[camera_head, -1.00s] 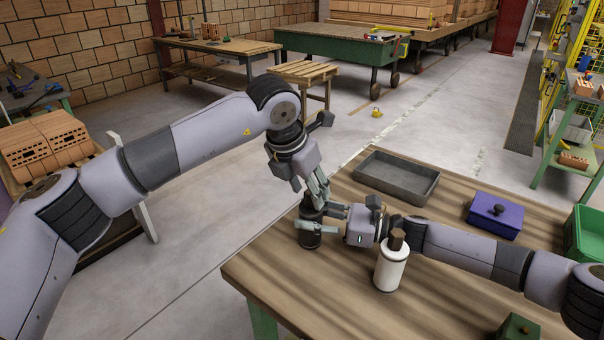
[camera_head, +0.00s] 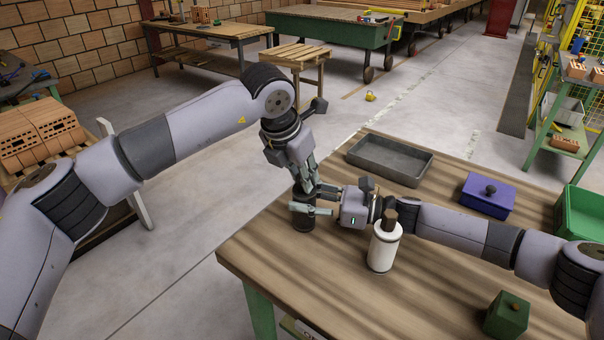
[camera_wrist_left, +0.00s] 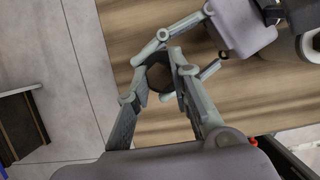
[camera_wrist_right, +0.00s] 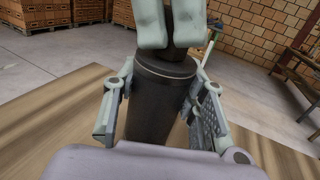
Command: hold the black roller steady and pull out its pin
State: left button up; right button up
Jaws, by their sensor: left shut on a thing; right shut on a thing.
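The black roller (camera_head: 303,222) stands upright near the left edge of the wooden table; it also fills the middle of the right wrist view (camera_wrist_right: 152,105). My right gripper (camera_head: 312,209) is shut around its body from the side. The pin (camera_wrist_left: 160,76) shows as a dark, hexagonal top in the left wrist view. My left gripper (camera_wrist_left: 162,72) comes from above and is shut on the pin. Its fingertips also show over the roller in the right wrist view. The fingers hide much of the pin, so I cannot tell how far it sits in the roller.
A white roller (camera_head: 384,248) with a brown pin (camera_head: 390,220) stands close by my right wrist. Behind are a grey tray (camera_head: 420,178) and a purple box (camera_head: 488,198). A green bin (camera_head: 580,215) is at the right, a green block (camera_head: 507,316) in front. The table's front middle is clear.

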pick_arm(q)
grip_shut()
jog(key=shift+r, duration=0.1)
jog(key=shift+w+r, duration=0.1)
jog(key=shift+r, duration=3.35)
jog(key=shift+r, duration=0.1)
notch_tip(320, 180, up, 8)
pick_arm(e)
jog(key=o, duration=1.4)
